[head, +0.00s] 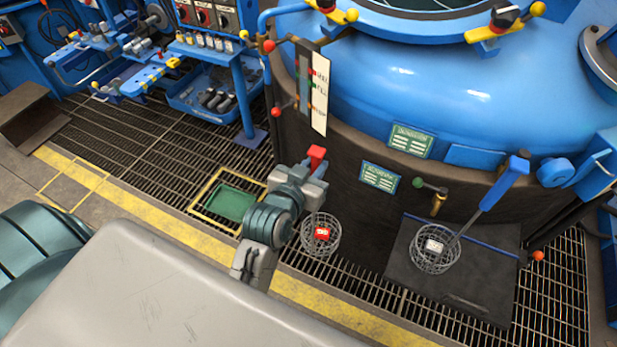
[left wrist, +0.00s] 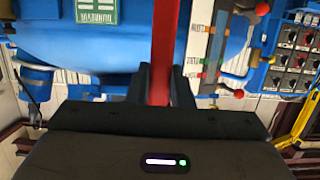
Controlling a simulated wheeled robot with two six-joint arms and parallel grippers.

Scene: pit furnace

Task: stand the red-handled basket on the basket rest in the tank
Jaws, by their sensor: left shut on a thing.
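The red-handled basket (head: 320,242) is a round wire basket with a red tag, in the middle of the head view. Its red handle (head: 317,154) shows above my left gripper (head: 312,180), which is shut on it. The handle (left wrist: 164,45) also runs upright between the fingers (left wrist: 160,85) in the left wrist view. The basket is over the dark floor at the foot of the blue vessel; I cannot tell whether it touches. I cannot identify the basket rest or the tank for certain. My right gripper is not in view.
A blue-handled basket (head: 436,262) with a white tag stands on a dark plate (head: 475,290) at right. The large blue vessel (head: 450,85) fills the back right. A yellow-framed green panel (head: 235,203) lies in the grating at left. A blue tool cart (head: 205,90) stands behind.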

